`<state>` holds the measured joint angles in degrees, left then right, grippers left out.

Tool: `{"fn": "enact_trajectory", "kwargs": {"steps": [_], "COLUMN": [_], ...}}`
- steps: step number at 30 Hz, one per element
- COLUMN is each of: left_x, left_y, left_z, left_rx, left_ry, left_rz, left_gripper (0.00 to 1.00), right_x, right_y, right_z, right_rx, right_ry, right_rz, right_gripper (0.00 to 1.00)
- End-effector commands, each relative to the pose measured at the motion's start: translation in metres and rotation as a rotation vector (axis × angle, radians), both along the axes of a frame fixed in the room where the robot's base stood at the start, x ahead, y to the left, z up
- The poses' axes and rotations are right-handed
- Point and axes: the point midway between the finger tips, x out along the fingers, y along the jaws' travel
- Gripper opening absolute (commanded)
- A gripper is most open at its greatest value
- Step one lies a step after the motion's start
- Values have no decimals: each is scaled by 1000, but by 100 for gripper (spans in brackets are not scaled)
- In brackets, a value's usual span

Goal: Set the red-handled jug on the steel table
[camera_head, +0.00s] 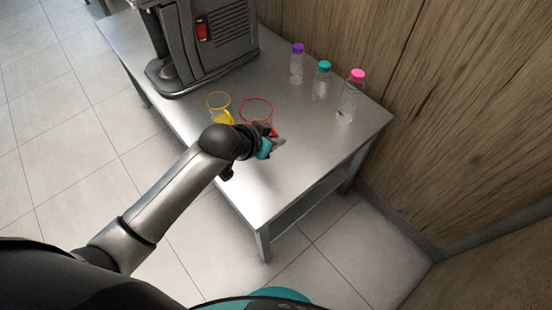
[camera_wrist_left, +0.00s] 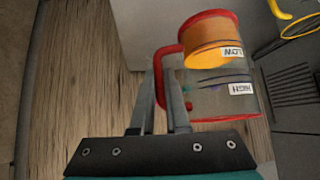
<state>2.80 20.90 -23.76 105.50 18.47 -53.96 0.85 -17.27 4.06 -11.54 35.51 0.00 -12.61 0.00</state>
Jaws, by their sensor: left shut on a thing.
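The clear jug with a red rim (camera_head: 257,101) is at the steel table (camera_head: 300,165), just right of a yellow-rimmed jug (camera_head: 219,101) in the head view. In the left wrist view the red-handled jug (camera_wrist_left: 212,98) shows LOW and HIGH labels and orange contents. My left gripper (camera_head: 277,146) is shut on its red handle; the fingers (camera_wrist_left: 161,78) pinch the handle in the left wrist view. My arm hides the jug's lower part in the head view, so I cannot tell whether its base touches the table. My right gripper is not in view.
A dark juicer machine (camera_head: 205,45) stands at the table's back left. Bottles with purple (camera_head: 296,66), teal (camera_head: 321,82) and pink (camera_head: 349,100) caps stand along the wall side. The table's front right part is clear. A wooden wall (camera_head: 450,110) borders the right.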

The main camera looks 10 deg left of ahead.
Motion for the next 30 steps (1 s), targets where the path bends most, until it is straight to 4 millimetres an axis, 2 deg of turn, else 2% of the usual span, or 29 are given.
{"fn": "enact_trajectory", "kwargs": {"steps": [1,3,10,17,24,30], "left_x": [0,0,0,1,1,1], "left_y": [0,0,0,0,0,0], "left_z": [-18,-37,-90,-109,-144,-146], "left_rx": [0,1,0,0,-1,-1], "left_ry": [1,1,-1,-5,-3,-6], "left_rz": [1,1,1,1,1,-1], "left_gripper": [0,0,0,0,0,0], "right_x": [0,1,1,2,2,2], "right_y": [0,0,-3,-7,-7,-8], "right_z": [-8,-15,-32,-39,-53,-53], "right_rx": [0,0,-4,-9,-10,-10], "right_ry": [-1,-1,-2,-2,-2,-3], "right_rz": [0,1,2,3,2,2], "right_gripper": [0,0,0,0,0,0]}}
